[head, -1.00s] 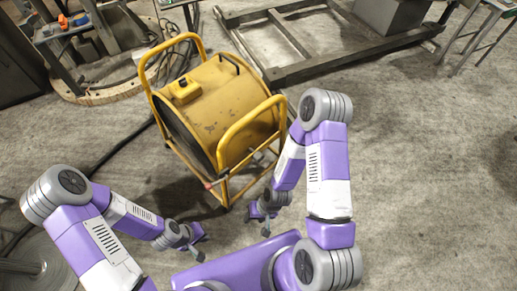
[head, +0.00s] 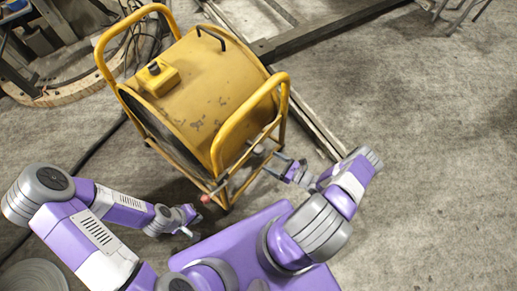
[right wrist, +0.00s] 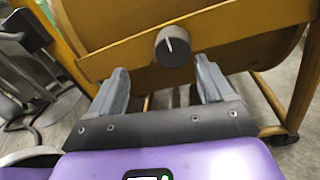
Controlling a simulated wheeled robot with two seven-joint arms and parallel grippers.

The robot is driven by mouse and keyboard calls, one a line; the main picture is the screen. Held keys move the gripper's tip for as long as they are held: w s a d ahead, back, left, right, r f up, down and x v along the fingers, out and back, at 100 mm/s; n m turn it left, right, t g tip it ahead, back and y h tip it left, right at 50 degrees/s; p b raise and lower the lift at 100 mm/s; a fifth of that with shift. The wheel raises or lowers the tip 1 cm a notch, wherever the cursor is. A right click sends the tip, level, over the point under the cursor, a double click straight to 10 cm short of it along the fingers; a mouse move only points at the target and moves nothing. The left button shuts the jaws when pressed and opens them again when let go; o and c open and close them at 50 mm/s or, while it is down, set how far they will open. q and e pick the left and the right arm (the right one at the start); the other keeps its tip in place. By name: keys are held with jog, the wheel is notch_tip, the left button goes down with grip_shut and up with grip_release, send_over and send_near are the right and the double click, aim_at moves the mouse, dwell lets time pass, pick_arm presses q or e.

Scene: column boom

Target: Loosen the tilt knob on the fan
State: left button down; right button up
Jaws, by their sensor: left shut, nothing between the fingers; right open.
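The yellow drum fan (head: 205,85) stands in a yellow tubular frame in the head view. In the right wrist view its dark round tilt knob (right wrist: 173,46), with a white pointer line, sits on a yellow crossbar. My right gripper (right wrist: 163,82) is open, its two grey fingers pointing at the crossbar. The knob lies beyond the fingertips and between them sideways, and looks ungripped. In the head view my right gripper (head: 277,163) is at the fan's near right side. My left gripper (head: 190,222) is shut and empty, low in front of the fan.
A red-tipped part (head: 206,198) is at the fan frame's lower near corner. A dark cable (head: 100,145) lies on the floor at left. A round wooden-edged base (head: 75,92) stands behind left, and metal rails (head: 320,28) lie behind. Floor at right is clear.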

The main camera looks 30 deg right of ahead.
aim_at(263, 152)
jog(key=shift+m+t+h, duration=0.4)
jog(key=shift+t+h, duration=0.1)
jog(key=x, duration=0.2)
jog(key=b+x, duration=0.1)
jog(key=x, duration=0.1)
jog(key=d+x, duration=0.1)
jog(key=x, duration=0.2)
jog(key=shift+w+d+f, duration=0.1)
jog(key=shift+w+f, duration=0.05)
jog(key=shift+w, duration=0.15)
jog(key=c, duration=1)
